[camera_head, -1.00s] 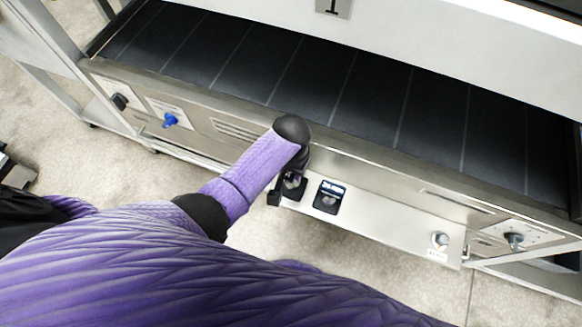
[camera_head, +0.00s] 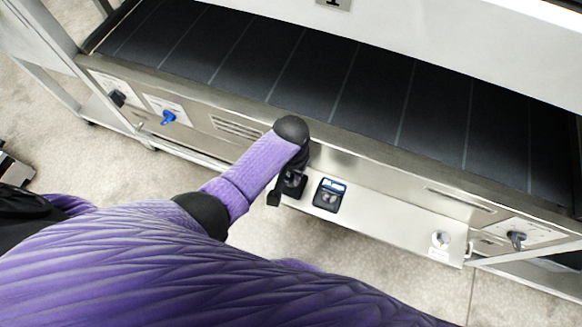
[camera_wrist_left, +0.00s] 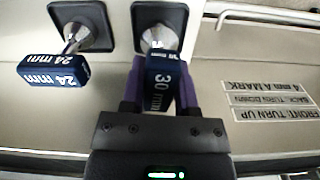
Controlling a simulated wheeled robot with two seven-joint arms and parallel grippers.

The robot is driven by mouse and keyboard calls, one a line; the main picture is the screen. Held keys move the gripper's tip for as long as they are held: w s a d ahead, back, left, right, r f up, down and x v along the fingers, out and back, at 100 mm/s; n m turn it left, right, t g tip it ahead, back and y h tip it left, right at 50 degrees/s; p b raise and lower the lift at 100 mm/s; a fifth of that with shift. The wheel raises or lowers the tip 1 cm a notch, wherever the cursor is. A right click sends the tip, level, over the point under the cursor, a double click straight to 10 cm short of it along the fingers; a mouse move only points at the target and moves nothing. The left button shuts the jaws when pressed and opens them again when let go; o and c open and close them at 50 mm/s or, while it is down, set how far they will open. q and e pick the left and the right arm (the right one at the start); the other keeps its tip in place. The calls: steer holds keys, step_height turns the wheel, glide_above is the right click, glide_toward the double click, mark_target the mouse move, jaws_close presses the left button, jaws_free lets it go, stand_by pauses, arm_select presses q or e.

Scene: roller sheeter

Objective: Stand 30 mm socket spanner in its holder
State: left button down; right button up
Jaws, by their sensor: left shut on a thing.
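My left gripper (camera_wrist_left: 160,100) is shut on the dark blue head of the 30 mm socket spanner (camera_wrist_left: 160,80), marked "30 mm" in the left wrist view. The spanner's far end points at the black square holder (camera_wrist_left: 148,16); whether it is seated in it I cannot tell. In the head view my left gripper (camera_head: 287,188) is at the holder on the front shelf, largely hidden by my own arm. A 24 mm spanner (camera_wrist_left: 55,70) stands tilted in the neighbouring holder (camera_wrist_left: 88,14), which also shows in the head view (camera_head: 329,208). My right gripper is not in view.
The dark conveyor belt (camera_head: 380,95) runs behind the steel front panel. A blue valve handle (camera_head: 168,117) and a black knob (camera_head: 117,98) are on the left. A round knob (camera_head: 440,239) and a switch (camera_head: 516,239) are on the right. Floor below the shelf is clear.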

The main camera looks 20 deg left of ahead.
arm_select(q)
steer(key=shift+f, duration=0.1)
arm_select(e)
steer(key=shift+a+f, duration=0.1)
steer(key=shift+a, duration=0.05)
arm_select(q)
steer(key=shift+f+b, duration=0.3)
steer(key=shift+f, duration=0.15)
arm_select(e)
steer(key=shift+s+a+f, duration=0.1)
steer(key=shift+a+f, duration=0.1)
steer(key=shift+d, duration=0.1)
arm_select(q)
jaws_free()
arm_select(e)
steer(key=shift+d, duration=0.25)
arm_select(q)
steer(key=shift+r, duration=0.1)
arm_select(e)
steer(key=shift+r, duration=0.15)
